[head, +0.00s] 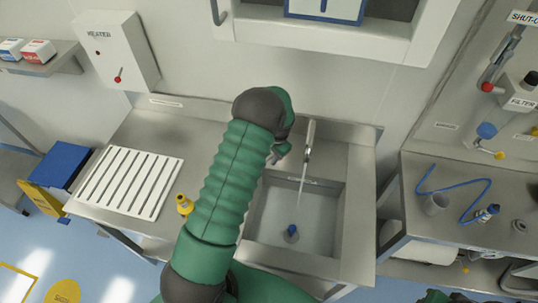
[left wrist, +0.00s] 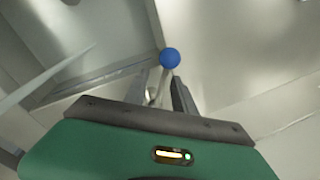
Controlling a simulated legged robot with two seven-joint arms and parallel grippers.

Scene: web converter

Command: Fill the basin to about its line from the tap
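The steel basin (head: 338,240) is sunk in the counter, right of my left arm. The tap (head: 309,138) stands at its back edge, and a thin stream of water (head: 301,182) runs from it into the basin. Pale water seems to cover the bottom; I cannot make out the fill line. A blue-topped piece (head: 291,232) is in the basin. My left gripper (head: 277,154) is beside the tap, mostly hidden by my arm. In the left wrist view, a blue ball knob (left wrist: 170,58) on a thin stem shows at the fingertips, the fingers apart around the stem.
A ribbed white drainboard (head: 125,182) and a small yellow bottle (head: 184,204) are left of my arm. A heater box (head: 117,50) hangs on the back wall.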

